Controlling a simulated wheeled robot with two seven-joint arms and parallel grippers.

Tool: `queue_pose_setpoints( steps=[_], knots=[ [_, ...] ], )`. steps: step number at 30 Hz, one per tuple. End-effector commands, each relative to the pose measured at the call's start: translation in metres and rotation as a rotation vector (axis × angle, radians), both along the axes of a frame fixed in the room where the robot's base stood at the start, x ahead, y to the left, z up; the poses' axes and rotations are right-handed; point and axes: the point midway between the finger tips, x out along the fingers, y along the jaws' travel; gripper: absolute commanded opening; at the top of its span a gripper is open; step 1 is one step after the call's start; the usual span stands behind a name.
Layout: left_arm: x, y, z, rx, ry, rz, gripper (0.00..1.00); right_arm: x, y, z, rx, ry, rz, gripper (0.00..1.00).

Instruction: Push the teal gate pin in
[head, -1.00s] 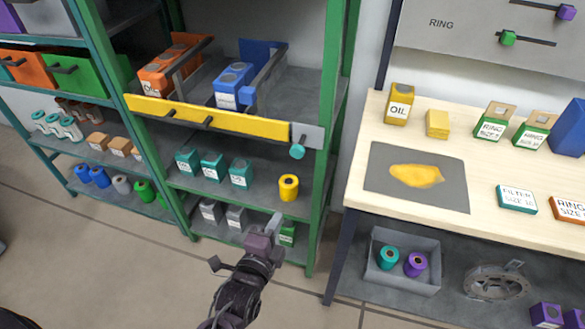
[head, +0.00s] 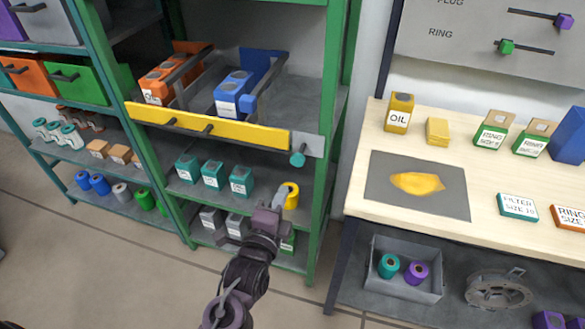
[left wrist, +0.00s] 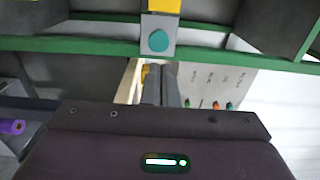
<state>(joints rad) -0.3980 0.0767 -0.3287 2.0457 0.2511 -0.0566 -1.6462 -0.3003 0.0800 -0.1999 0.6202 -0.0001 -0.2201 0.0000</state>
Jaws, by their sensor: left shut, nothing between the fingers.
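The teal gate pin (head: 298,160) sticks out of a grey plate (head: 309,143) at the right end of the yellow gate bar (head: 215,128) on the green shelf. In the left wrist view the teal pin's round head (left wrist: 158,40) shows face-on, just beyond my fingers. My left gripper (head: 279,198) is shut and empty, below and a little left of the pin, apart from it. Its closed fingers also show in the left wrist view (left wrist: 161,85). My right gripper is not in view.
Orange boxes (head: 155,88) and blue boxes (head: 231,95) stand behind the gate. Teal boxes (head: 212,174) and a yellow roll (head: 292,195) are on the shelf below. The green post (head: 325,150) stands right of the pin, and a wooden workbench (head: 355,200) is further right.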

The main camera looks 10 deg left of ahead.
Motion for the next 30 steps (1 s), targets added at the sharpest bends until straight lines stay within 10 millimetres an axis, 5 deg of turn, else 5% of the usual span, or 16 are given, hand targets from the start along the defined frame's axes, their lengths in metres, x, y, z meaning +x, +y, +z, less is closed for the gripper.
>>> queue_pose_setpoints(
  steps=[6,12,30],
  knots=[
    [0.048,-0.003,0.003,-0.002,-0.002,0.003,0.00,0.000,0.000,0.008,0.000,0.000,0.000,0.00],
    [0.077,-0.005,0.002,-0.001,0.000,0.002,0.00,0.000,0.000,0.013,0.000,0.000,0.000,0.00],
    [0.094,-0.007,0.000,0.001,-0.002,-0.001,0.00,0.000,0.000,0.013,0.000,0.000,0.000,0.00]
  ],
)
